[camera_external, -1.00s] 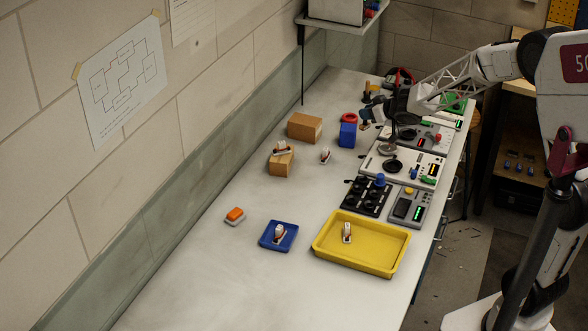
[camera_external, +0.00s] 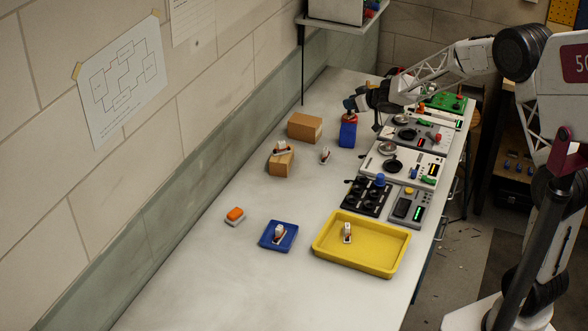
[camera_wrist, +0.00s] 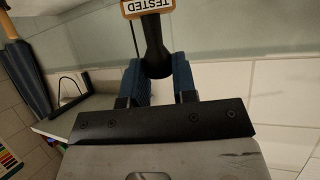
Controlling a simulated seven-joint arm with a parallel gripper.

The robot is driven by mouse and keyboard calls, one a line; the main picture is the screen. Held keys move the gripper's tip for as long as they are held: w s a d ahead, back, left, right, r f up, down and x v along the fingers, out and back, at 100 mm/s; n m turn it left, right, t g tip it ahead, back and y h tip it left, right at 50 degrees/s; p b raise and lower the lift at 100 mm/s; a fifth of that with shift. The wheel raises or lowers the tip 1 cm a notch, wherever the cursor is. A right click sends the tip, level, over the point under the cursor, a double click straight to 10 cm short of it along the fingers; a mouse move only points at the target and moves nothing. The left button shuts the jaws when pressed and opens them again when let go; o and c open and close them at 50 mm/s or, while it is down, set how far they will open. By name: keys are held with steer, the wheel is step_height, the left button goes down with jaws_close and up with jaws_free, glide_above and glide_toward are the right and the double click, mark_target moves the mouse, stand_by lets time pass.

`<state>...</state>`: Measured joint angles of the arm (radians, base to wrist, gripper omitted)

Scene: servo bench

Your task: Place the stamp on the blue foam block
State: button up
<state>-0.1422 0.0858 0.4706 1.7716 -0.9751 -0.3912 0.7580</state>
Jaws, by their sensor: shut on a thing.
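The stamp (camera_wrist: 153,38) has a dark handle and a wood-edged end marked "TESTED" in the wrist view. My gripper (camera_wrist: 156,78) is shut on its handle, with a blue finger pad on each side. In the external view my gripper (camera_external: 352,106) is at the far part of the bench, just above and behind the blue foam block (camera_external: 347,135). The block stands upright on the bench. The stamp is too small and covered there to tell whether it touches the block.
A red ring (camera_external: 350,118) shows behind the block, partly covered. A cardboard box (camera_external: 305,127) stands left of the block; a smaller box (camera_external: 281,164) is nearer. Control panels (camera_external: 400,162) line the right edge. A blue tray (camera_external: 266,243) and yellow tray (camera_external: 374,265) lie in front.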

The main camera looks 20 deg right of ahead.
mark_target(348, 118)
steer(key=shift+f, duration=1.75)
steer(key=shift+f, duration=0.1)
steer(key=o, duration=0.9)
steer(key=v, duration=1.2)
